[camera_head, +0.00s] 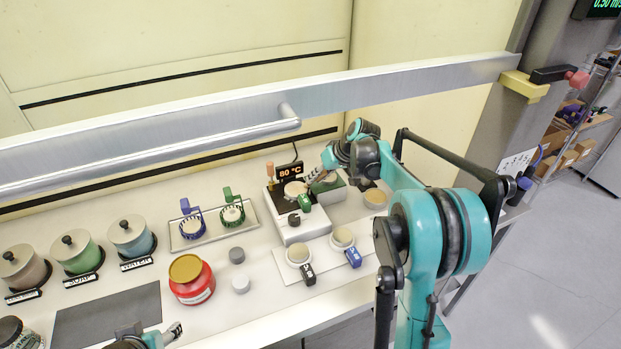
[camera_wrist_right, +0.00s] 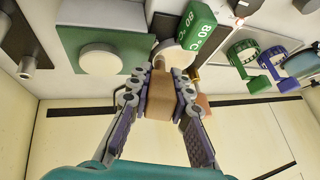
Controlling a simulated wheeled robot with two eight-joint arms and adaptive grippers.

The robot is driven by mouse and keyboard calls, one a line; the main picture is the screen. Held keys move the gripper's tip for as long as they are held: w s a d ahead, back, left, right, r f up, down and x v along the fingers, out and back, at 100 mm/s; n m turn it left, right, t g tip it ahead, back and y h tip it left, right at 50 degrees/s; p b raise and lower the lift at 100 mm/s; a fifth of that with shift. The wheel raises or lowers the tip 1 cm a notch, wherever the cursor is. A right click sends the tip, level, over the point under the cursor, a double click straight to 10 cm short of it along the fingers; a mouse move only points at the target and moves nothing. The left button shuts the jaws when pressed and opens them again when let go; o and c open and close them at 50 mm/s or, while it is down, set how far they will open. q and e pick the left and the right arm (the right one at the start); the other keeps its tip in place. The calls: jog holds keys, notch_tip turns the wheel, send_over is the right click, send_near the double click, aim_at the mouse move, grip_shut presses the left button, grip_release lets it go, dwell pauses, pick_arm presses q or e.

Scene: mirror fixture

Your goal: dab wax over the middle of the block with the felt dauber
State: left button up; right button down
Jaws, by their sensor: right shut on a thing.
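My right gripper (camera_head: 312,178) is shut on a tan wooden-looking piece (camera_wrist_right: 160,97), which I take as the felt dauber's handle. Its felt end is hard to make out. The gripper is over the right side of the hot plate (camera_head: 297,229), whose display reads 80 °C. A pale round disc with a green tag, seemingly the block (camera_head: 295,188), lies on the hot plate. It also shows in the right wrist view (camera_wrist_right: 172,57), just beyond the held piece; whether they touch I cannot tell. My left gripper (camera_head: 152,332), partly cut off at the bottom edge, looks open and empty.
A green box with a pale round top (camera_wrist_right: 99,60) stands beside the gripper. Two tagged discs (camera_head: 298,254) lie in front of the hot plate. A red jar (camera_head: 191,283) and a tray with two tools (camera_head: 213,236) are left. A metal rail (camera_head: 330,92) crosses above.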

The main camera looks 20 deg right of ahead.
jog(key=shift+d, duration=0.25)
jog(key=shift+w, duration=0.45)
jog(key=shift+s+a+f, duration=0.1)
jog(key=shift+s+a, duration=0.05)
jog(key=shift+a, duration=3.3)
jog(key=shift+w+p, duration=0.35)
jog(key=shift+w+d, duration=0.15)
jog(key=shift+w+d+p, duration=0.1)
jog(key=shift+d+p, duration=0.3)
jog(key=shift+d, duration=2.9)
